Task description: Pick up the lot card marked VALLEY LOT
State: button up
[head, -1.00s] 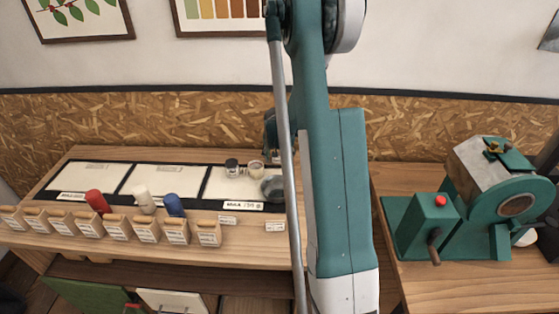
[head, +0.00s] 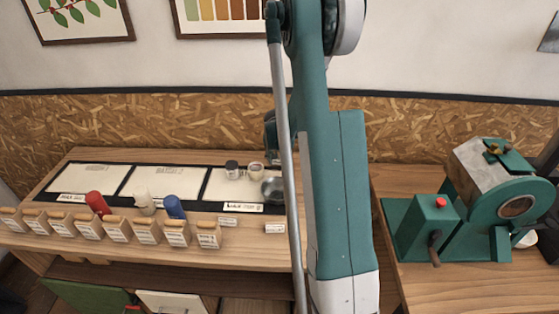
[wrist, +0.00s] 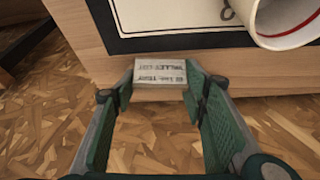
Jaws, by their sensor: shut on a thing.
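The lot card marked VALLEY LOT (wrist: 161,72) shows in the wrist view as a small pale card, its print upside down. My gripper (wrist: 160,82) is shut on it, with one green-padded finger at each side edge. The card appears just in front of the wooden bench edge; I cannot tell how far it is from the wood. In the head view my own arm hides the gripper's fingers and the held card.
The bench (head: 262,258) carries black-framed white panels (head: 90,178), wooden bins (head: 148,233), and red, white and blue bottles. A green machine (head: 436,222) stands right.

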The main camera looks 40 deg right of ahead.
jog(key=shift+r+p, duration=0.3)
jog(key=shift+r, duration=4.7)
